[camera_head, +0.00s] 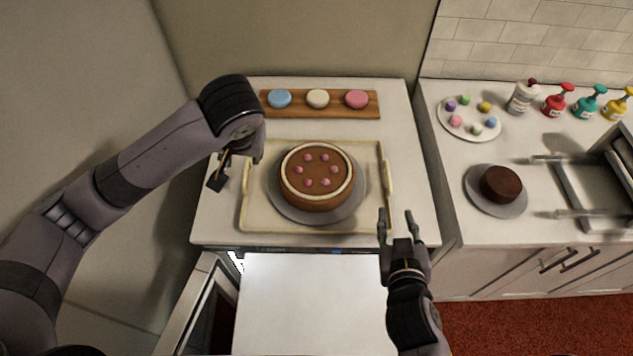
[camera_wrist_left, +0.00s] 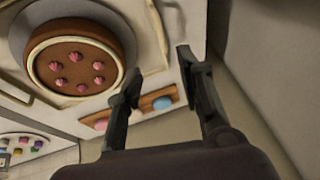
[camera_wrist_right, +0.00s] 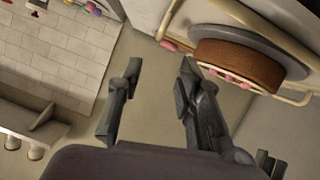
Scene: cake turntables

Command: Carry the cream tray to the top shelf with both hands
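The cream tray (camera_head: 253,225) lies on a white counter, with a raised handle on its left and right sides. A brown cake with pink dots (camera_head: 316,178) stands on a grey round plate (camera_head: 357,185) on the tray; the cake also shows in the left wrist view (camera_wrist_left: 75,65) and right wrist view (camera_wrist_right: 240,60). My left gripper (camera_head: 222,172) is open and empty, just left of the tray's left handle. My right gripper (camera_head: 396,222) is open and empty, near the tray's front right corner, below the right handle. I cannot make out a top shelf.
A wooden board (camera_head: 338,112) with three macarons lies behind the tray. On the right counter are a plate of coloured pieces (camera_head: 470,132), a small chocolate cake (camera_head: 501,184), several bottles (camera_head: 556,103) and a metal rack (camera_head: 570,190). A white panel (camera_head: 310,300) lies in front, below the counter.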

